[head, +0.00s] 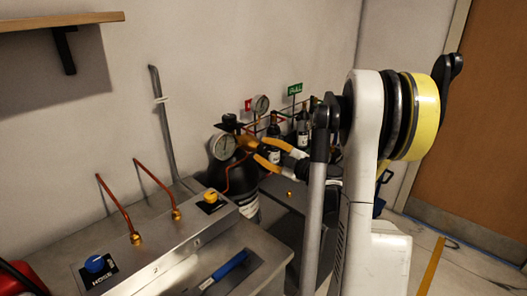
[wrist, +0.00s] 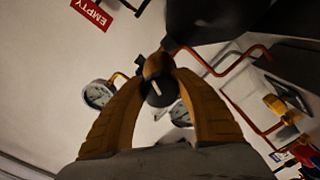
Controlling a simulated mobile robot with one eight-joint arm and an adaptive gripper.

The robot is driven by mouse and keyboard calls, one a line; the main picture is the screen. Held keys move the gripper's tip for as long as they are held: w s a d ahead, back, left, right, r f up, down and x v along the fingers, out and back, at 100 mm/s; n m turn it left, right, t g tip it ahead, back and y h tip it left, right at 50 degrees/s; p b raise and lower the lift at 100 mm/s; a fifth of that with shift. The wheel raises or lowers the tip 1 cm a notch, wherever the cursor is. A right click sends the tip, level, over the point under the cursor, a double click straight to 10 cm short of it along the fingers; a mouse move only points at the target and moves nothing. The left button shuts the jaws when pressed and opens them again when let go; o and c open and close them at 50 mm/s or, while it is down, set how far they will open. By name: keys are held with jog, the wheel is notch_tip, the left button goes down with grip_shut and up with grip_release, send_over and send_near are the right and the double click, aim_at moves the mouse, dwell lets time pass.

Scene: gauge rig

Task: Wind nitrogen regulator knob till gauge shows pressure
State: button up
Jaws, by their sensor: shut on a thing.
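The regulator knob (wrist: 158,92) is dark with a pale mark on its face. In the wrist view my gripper's orange fingers (wrist: 160,84) close around it from both sides. In the head view my gripper (head: 248,147) reaches in from the right to the brass regulator, and the fingers hide most of the knob. A large round gauge (head: 222,146) sits left of the fingers, and a smaller gauge (head: 260,104) is above and behind. The wrist view shows one gauge (wrist: 99,94) clear and another (wrist: 181,114) partly behind a finger. The needle readings are too small to tell.
A dark gas cylinder (head: 243,176) stands under the regulator, with copper pipes around it. A green sign (head: 295,89) and a red EMPTY sign (wrist: 91,12) are near. The steel bench (head: 135,270) carries a blue HOSE knob (head: 96,264), a yellow knob (head: 210,197) and upright copper pipes.

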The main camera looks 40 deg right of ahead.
jog(key=shift+m, duration=0.6)
jog(key=o, duration=1.2)
jog(key=s, duration=1.2)
jog(key=shift+d, duration=0.45)
